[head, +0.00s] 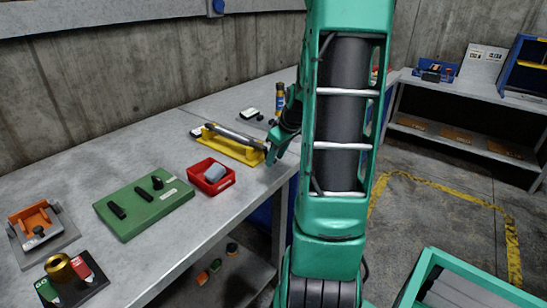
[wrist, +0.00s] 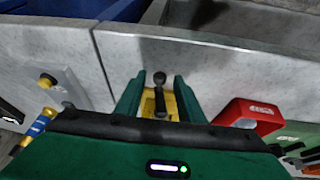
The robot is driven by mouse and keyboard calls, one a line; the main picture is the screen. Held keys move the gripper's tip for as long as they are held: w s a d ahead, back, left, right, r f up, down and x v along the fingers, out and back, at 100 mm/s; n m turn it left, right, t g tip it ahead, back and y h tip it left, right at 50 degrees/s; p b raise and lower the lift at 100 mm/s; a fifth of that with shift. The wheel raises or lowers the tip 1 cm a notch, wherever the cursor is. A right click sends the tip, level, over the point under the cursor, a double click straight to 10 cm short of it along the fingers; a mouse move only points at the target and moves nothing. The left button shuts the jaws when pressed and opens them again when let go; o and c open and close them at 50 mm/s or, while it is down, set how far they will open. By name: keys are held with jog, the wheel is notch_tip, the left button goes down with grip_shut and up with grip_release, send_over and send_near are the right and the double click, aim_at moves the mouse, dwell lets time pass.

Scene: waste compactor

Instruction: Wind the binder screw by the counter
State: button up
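The fingers look apart from the handle, though contact is hard to tell. I cannot make out a counter reading. The rest of the rod is hidden in the wrist view.
A red tray (head: 225,183) with a grey piece stands close in front of the stand. A green block (head: 150,213) and an orange fixture (head: 33,222) sit further left. The bench's front edge runs below the gripper.

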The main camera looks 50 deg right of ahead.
grip_shut()
jog(key=shift+f+y, duration=0.1)
jog(key=shift+y, duration=1.1)
jog(key=shift+a+m+y, duration=0.25)
jog(key=shift+m+y, duration=0.15)
jog(key=shift+y, duration=0.5)
grip_release()
